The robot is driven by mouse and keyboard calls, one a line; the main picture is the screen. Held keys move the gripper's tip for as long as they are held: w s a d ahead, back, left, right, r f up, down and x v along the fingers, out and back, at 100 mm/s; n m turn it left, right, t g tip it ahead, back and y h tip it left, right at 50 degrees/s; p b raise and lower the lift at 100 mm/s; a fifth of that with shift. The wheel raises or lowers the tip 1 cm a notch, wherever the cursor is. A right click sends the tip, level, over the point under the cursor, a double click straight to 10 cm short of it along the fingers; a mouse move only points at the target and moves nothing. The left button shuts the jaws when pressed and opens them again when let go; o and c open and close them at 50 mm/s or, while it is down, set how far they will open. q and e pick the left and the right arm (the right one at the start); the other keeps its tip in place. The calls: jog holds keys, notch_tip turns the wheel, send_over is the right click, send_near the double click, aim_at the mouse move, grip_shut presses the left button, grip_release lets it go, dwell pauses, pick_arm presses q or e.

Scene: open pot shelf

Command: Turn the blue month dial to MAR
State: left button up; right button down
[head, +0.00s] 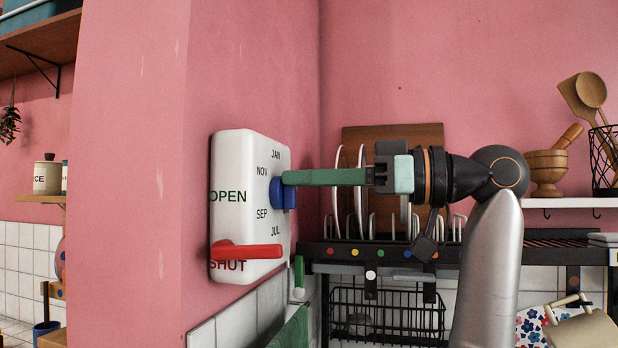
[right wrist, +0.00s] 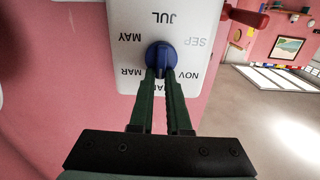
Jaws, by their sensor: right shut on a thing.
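The blue month dial (head: 290,196) is on the white panel (head: 236,160) on the pink wall. It also shows in the right wrist view (right wrist: 161,56), where the panel is upside down. There JUL is above the dial, MAY and MAR are on its left, SEP and NOV on its right, and JAN is partly hidden below. My right gripper (head: 284,178) is shut on the dial, its green fingers reaching in from the right. The dial's grip looks roughly in line with JUL and JAN; which end points cannot be told. My left gripper is not in view.
A red lever (head: 248,251) sticks out low on the panel, beside SHUT, with OPEN above it. A dish rack (head: 390,252) with plates stands behind my right arm. A green towel (head: 290,329) hangs below the panel. A mortar (head: 546,168) is on the right shelf.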

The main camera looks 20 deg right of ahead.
jog(key=m, duration=0.3)
jog(key=m+p, duration=0.1)
jog(key=m, duration=0.3)
jog(key=w+m, duration=0.1)
jog(key=m, duration=0.3)
jog(key=shift+w+d+f, duration=0.1)
jog(key=shift+d+f, duration=0.25)
jog(key=shift+d, duration=0.05)
jog(key=shift+m, duration=0.3)
jog(key=c, duration=0.9)
grip_release()
jog(key=b+v, duration=0.2)
jog(key=v, duration=1)
jog(key=shift+d, duration=0.2)
